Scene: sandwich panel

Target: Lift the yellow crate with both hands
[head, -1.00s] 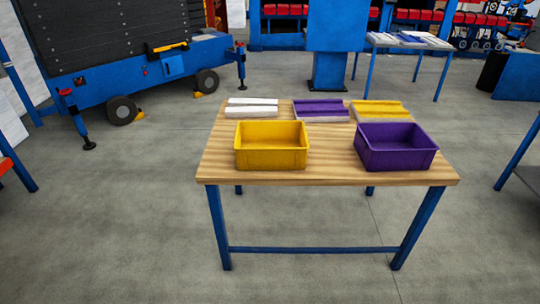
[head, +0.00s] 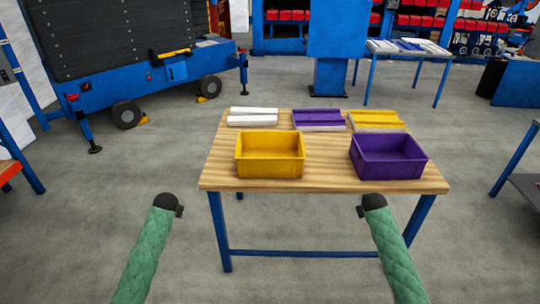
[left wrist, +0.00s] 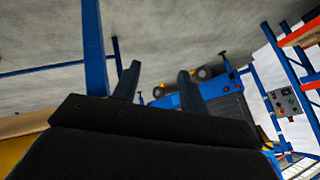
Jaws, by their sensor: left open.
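The yellow crate (head: 270,165) stands upright, open and empty-looking on the front left of the wooden table (head: 325,183). My left gripper (head: 180,211) is in front of the table, left of and nearer than the crate, apart from it. In the left wrist view its two fingers (left wrist: 157,82) stand apart with nothing between them. A yellow patch at that view's lower left looks like part of the crate (left wrist: 14,152). My right gripper (head: 360,211) is in front of the table, right of the crate and apart from it. Its fingers are too small and hidden to judge.
A purple crate (head: 388,165) stands right of the yellow crate, with a gap between. Behind them lie white panels (head: 252,121), a purple panel (head: 318,124) and a yellow panel (head: 376,126). The floor around the table is clear.

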